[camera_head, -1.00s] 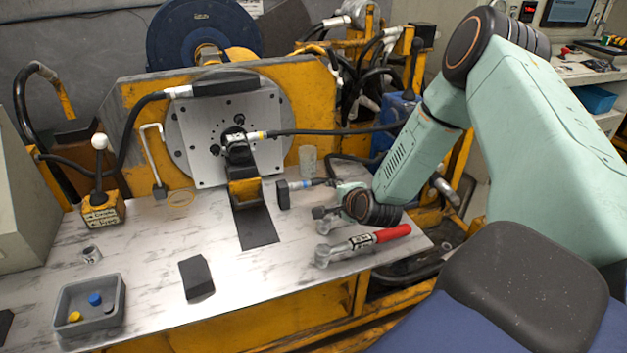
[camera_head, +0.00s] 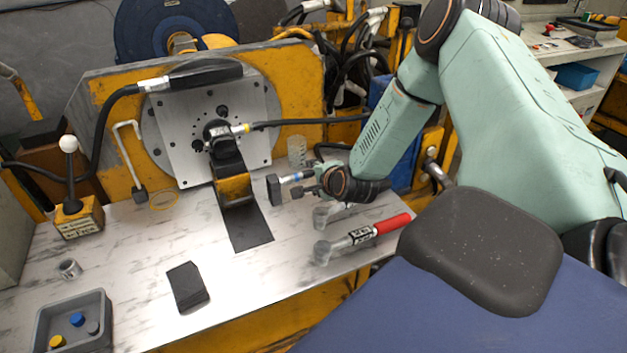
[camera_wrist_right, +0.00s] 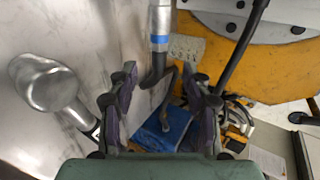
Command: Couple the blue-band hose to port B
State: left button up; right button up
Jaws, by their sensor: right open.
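The blue-band hose (camera_head: 292,178) ends in a metal fitting with a blue ring, beside a small black block (camera_head: 274,190) right of the motor. My right gripper (camera_head: 308,184) is open at this hose end. In the right wrist view the blue-banded fitting (camera_wrist_right: 159,38) lies beyond the open fingers (camera_wrist_right: 160,108), between their lines; I see no grip on it. The motor's face plate (camera_head: 187,140) stands upright at the back, with a yellow-band hose (camera_head: 243,128) at its central black fitting. Which port is B is not readable. My left gripper is out of view.
A metal tool head (camera_wrist_right: 45,85) is close to my gripper's left. A grey tray (camera_head: 103,318) with caps, a black block (camera_head: 187,286) and a lever box (camera_head: 80,217) stand left. The table's front middle is clear.

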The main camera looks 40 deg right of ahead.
aim_at(304, 176)
jog(key=b+x, duration=0.4)
jog(key=x, duration=0.1)
jog(key=shift+w+f+b, duration=0.15)
jog(key=shift+f+b, duration=0.15)
jog(key=shift+b, duration=0.1)
jog(key=shift+w+f+b, duration=0.1)
jog(key=shift+w+b, duration=0.15)
jog(key=shift+b, duration=0.1)
jog(key=shift+b+x, duration=0.6)
jog(key=shift+x, duration=0.35)
jog(key=shift+s+r, duration=0.15)
jog(key=shift+r, duration=0.1)
jog(key=shift+f, duration=0.2)
jog(key=shift+r, duration=0.1)
jog(key=shift+d, duration=0.1)
grip_shut()
